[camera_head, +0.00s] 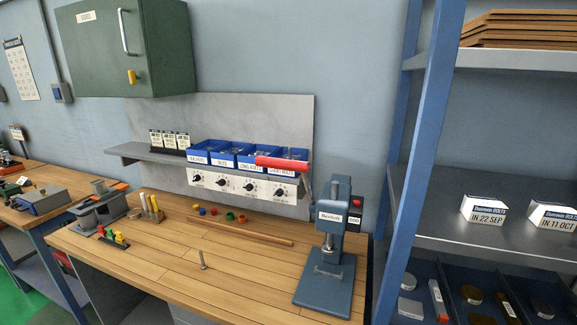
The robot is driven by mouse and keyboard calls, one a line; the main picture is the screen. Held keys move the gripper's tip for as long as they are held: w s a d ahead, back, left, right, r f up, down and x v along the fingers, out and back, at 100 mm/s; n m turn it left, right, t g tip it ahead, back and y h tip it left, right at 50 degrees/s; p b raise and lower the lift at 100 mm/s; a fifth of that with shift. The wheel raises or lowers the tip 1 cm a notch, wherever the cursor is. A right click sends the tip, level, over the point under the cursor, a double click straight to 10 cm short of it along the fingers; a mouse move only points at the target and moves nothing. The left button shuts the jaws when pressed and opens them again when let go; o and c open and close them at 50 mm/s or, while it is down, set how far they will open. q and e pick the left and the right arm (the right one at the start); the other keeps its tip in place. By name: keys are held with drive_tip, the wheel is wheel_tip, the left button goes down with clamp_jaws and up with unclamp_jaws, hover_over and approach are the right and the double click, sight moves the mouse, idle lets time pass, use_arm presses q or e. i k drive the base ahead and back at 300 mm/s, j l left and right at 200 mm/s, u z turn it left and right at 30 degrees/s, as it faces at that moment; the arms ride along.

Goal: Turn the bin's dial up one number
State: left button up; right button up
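Several blue bins stand in a row on the grey wall shelf: one labelled washers (203,148), one nuts (228,153), one long bolts (254,157) and a right-hand bin (291,155) whose label is partly covered by a red bar. Below them is a white strip with a black dial under each bin: the first dial (197,178), second dial (222,183), third dial (249,187) and fourth dial (279,192). The dial numbers are too small to read. Neither of my grippers is in view.
A blue press (329,263) stands at the bench's right; a red-gripped lever (281,163) crosses in front of the right bin. The front middle is mostly clear.

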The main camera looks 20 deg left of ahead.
sight(279, 192)
drive_tip(key=k+j+z, duration=0.15)
drive_tip(key=j, duration=0.3)
drive_tip(key=k+j+z, duration=0.15)
drive_tip(key=k+j, duration=0.15)
drive_tip(key=j, duration=0.15)
drive_tip(key=k+j+z, duration=0.15)
drive_tip(key=k+j, duration=0.15)
drive_tip(key=j, duration=0.1)
